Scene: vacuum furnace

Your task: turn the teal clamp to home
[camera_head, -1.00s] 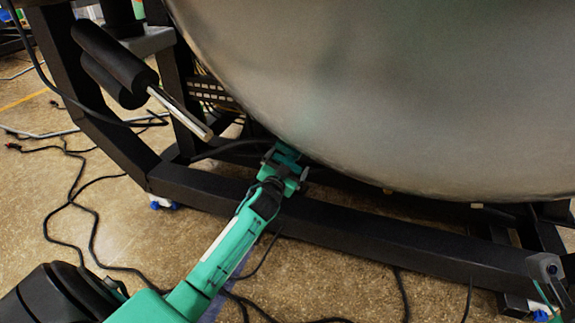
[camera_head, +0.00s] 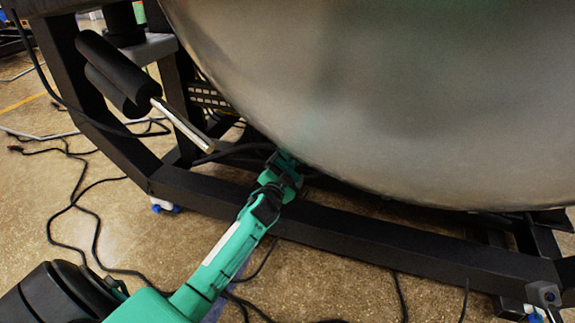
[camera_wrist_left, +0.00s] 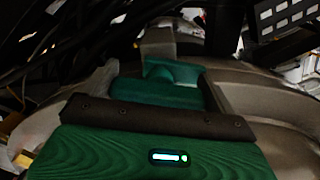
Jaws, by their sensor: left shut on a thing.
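The teal clamp (camera_head: 287,160) sits low against the underside of the large grey metal vessel. Only a small part of it shows past my gripper in the head view. In the left wrist view a teal piece (camera_wrist_left: 175,72) shows just beyond the dark front edge of my gripper, with metal on both sides. My left gripper (camera_head: 280,174) reaches in from the lower left and is shut on the clamp. Its fingertips are mostly hidden, and the clamp's exact angle cannot be told.
The grey vessel (camera_head: 380,90) fills the upper right, close above my gripper. A black frame beam (camera_head: 370,235) runs under my left wrist. A black cylinder with a metal rod (camera_head: 182,124) stands out at the left. Loose black cables (camera_head: 95,215) lie on the floor.

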